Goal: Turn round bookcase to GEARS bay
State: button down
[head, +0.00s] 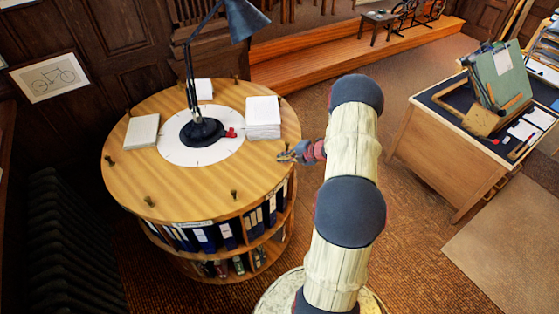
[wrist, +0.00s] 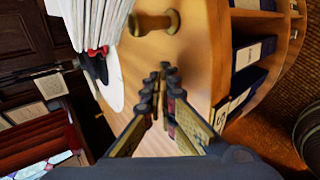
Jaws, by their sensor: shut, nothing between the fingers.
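The round bookcase (head: 270,160) stands at the left in the head view, with a wooden top and binders on its shelves. Small knobs stand around its rim, one at the front (head: 234,194). A label (head: 194,224) on the front edge is too small to read. In the wrist view the bookcase top (wrist: 200,50) fills the middle, with a wooden knob (wrist: 154,22) beyond the fingers. My gripper (head: 283,156) is shut and empty at the right rim of the top. Its fingers also show in the wrist view (wrist: 162,72). I cannot tell whether they touch the wood.
A desk lamp (head: 201,130) stands on a white disc at the bookcase's centre, with a paper stack (head: 263,118) and papers (head: 142,131) around it. A radiator (head: 65,225) is close at the left.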

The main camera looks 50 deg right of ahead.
aim_at(288, 146)
jog(key=shift+w+d, duration=0.1)
jog(key=shift+d, duration=0.4)
jog(key=shift+n+y, duration=0.4)
jog(key=shift+n, duration=0.1)
jog(key=shift+w+d, duration=0.4)
jog(key=shift+d, duration=0.55)
jog(key=shift+w+d, duration=0.35)
jog(key=shift+d, duration=0.6)
jog(key=shift+w+d, duration=0.4)
jog(key=shift+d, duration=0.55)
jog(key=shift+a, duration=0.1)
jog(key=shift+n+y, duration=0.4)
jog(key=shift+w+d+b, duration=0.1)
jog(key=shift+w+d, duration=0.4)
jog(key=shift+d, duration=0.35)
jog(key=shift+w+d+b, duration=0.1)
jog(key=shift+w+d, duration=0.4)
jog(key=shift+d, duration=0.35)
jog(key=shift+w+d+b, duration=0.1)
jog(key=shift+w+d, duration=0.4)
jog(key=shift+d, duration=0.35)
